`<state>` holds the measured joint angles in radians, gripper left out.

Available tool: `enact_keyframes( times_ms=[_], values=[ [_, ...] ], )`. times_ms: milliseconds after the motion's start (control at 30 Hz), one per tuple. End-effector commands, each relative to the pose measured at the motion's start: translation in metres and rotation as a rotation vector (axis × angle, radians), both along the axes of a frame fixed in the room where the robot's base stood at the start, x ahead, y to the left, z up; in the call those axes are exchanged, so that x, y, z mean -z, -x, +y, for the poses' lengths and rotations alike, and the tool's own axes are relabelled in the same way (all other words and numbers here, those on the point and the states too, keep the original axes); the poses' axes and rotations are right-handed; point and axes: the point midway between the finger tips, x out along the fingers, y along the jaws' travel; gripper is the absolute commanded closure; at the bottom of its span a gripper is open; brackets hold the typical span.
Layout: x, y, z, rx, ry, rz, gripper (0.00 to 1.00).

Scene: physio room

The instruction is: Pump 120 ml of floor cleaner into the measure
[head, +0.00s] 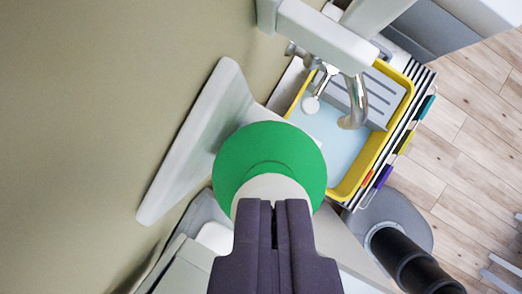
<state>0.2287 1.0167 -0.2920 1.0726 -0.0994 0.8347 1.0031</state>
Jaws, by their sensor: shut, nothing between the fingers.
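My gripper (274,203) reaches up from the bottom centre, its two dark fingers shut together with nothing between them. Just beyond the fingertips is a round green disc (270,145) with a pale rounded part (270,186) at its lower side. It may be the top of the floor cleaner's pump, but no label shows. The fingertips overlap the pale part in the picture; I cannot tell whether they touch it. The fingers hide part of both. I cannot make out the measure or any liquid level.
A pale wall bracket (190,145) stands left of the disc, against the beige wall (90,110). To the right is a yellow-rimmed basin (399,105) under a metal tap (355,102). A black ribbed hose (405,262) lies lower right. Wooden floor (470,150) shows at right.

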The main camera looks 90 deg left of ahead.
Motion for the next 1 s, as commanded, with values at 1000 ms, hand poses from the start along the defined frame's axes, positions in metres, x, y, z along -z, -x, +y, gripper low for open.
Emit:
enact_keyframes(
  times_ms=[1000],
  values=[
    [-0.061,0.0,0.0,0.0,0.0,-0.001,1.0]
  ],
)
